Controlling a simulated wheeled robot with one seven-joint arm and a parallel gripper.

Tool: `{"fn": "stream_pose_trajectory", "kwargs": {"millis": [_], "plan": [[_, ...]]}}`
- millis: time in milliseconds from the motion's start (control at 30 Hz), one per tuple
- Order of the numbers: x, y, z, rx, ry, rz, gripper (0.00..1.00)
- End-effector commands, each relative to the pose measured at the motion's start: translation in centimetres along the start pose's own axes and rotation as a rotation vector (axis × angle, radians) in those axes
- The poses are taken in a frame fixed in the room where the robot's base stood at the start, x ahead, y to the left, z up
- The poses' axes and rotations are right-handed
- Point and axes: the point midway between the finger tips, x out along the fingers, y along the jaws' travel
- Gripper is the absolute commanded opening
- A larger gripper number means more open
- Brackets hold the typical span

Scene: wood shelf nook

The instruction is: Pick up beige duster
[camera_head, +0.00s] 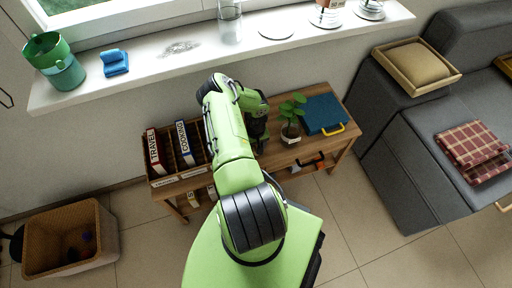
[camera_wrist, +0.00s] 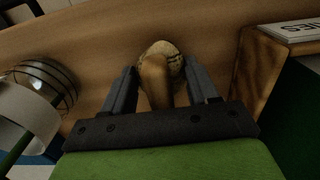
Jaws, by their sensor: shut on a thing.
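The beige duster (camera_wrist: 158,75) shows in the wrist view as a rounded, mottled beige head with a smooth brown part nearer the camera. My gripper (camera_wrist: 161,82) has one finger on each side of it and is shut on it, above the wooden top of the low shelf. In the head view my gripper (camera_head: 258,138) is over the middle of the shelf, between the book box and the potted plant. My own arm hides the duster there.
The low wooden shelf (camera_head: 316,150) holds a box of labelled books (camera_head: 165,180) at left, a potted plant (camera_head: 290,131) close at right and a blue case (camera_head: 323,112). The windowsill (camera_head: 190,65) runs behind. A wicker basket (camera_head: 40,262) and grey sofa (camera_head: 395,150) stand at the sides.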

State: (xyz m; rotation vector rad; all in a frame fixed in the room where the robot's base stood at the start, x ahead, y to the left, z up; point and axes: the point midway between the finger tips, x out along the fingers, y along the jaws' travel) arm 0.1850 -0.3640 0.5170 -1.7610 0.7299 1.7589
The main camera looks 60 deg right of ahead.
Motion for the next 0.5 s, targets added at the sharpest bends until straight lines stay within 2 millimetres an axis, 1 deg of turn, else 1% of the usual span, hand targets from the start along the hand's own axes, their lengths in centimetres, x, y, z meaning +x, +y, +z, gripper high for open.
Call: {"fn": "stream_pose_trajectory", "kwargs": {"millis": [33,67,100,300,367,467,500], "plan": [[0.0,0.0,0.0,0.000,0.000,0.000,0.34],[0.0,0.0,0.0,0.000,0.000,0.000,0.30],[0.0,0.0,0.0,0.000,0.000,0.000,0.29],[-0.3,0.0,0.0,0.000,0.000,0.000,0.28],[-1.1,0.0,-0.1,0.001,0.001,0.000,0.28],[-3.6,0.0,-0.1,0.002,0.004,0.000,0.28],[-4.8,0.0,-0.1,0.003,0.003,0.001,0.28]]}}
